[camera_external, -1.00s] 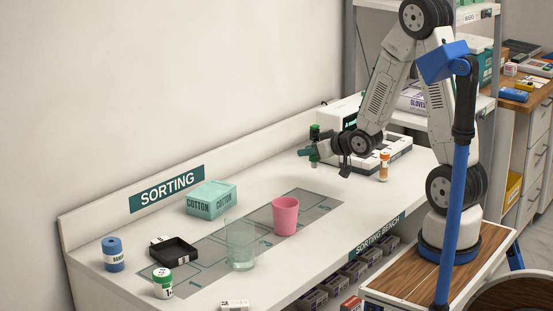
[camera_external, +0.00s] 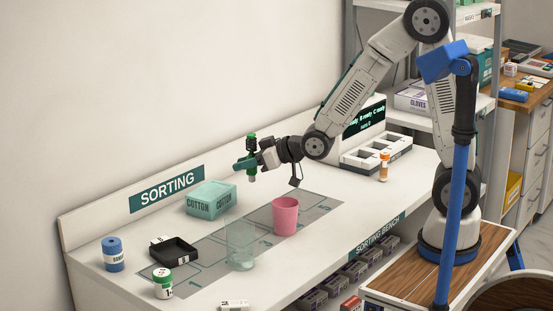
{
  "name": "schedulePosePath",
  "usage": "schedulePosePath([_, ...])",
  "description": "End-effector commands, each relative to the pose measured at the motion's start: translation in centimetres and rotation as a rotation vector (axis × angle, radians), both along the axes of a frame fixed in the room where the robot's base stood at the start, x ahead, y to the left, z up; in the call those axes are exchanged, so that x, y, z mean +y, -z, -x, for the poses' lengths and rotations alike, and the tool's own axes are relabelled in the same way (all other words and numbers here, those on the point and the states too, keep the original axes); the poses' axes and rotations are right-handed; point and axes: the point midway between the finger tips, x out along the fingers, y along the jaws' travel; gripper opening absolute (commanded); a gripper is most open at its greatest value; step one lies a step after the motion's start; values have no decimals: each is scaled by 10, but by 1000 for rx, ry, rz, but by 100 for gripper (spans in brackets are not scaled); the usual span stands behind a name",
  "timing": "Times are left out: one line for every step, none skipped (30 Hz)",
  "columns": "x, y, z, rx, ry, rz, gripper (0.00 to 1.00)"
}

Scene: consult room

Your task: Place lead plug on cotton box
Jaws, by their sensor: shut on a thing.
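The teal cotton box (camera_external: 211,199) sits on the white bench against the back panel, below the SORTING sign. My gripper (camera_external: 249,160) is shut on a small green and white upright piece, which I take to be the lead plug (camera_external: 251,174). It is held in the air to the right of the cotton box and higher than its top. The plug does not touch the box. The green jaws hide the plug's middle.
A pink cup (camera_external: 285,216) and a clear glass (camera_external: 240,246) stand on the grey marked strip. A black tray (camera_external: 173,252), a blue-lidded jar (camera_external: 113,254) and a green-lidded jar (camera_external: 163,283) are at the left. An orange bottle (camera_external: 384,166) stands near a white device (camera_external: 372,150).

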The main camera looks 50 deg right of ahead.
Motion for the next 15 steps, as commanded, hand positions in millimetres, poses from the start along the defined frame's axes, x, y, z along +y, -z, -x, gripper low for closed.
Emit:
schedulePosePath([3, 3, -15, 1, 2, 0, 3])
schedulePosePath([5, 3, -23, 0, 3, -1, 3])
schedulePosePath([7, 4, -34, 0, 3, -1, 3])
schedulePosePath([9, 5, -42, 1, 1, 0, 3])
schedulePosePath([11, 6, -49, 1, 1, 0, 3])
schedulePosePath([14, 7, -60, 1, 1, 1, 3])
schedulePosePath([15, 7, -68, 0, 1, 0, 3])
schedulePosePath([17, 8, -75, 0, 1, 0, 3])
schedulePosePath([19, 9, -84, -1, 1, -1, 3])
schedulePosePath([21, 10, -90, 1, 1, 0, 3])
schedulePosePath([22, 10, -96, 0, 1, 0, 3])
schedulePosePath([23, 11, -102, 0, 1, 0, 3])
schedulePosePath([24, 11, -106, 0, 1, 0, 3])
schedulePosePath([25, 11, -109, 0, 1, 0, 3])
schedulePosePath([26, 11, -113, -1, 1, -1, 3])
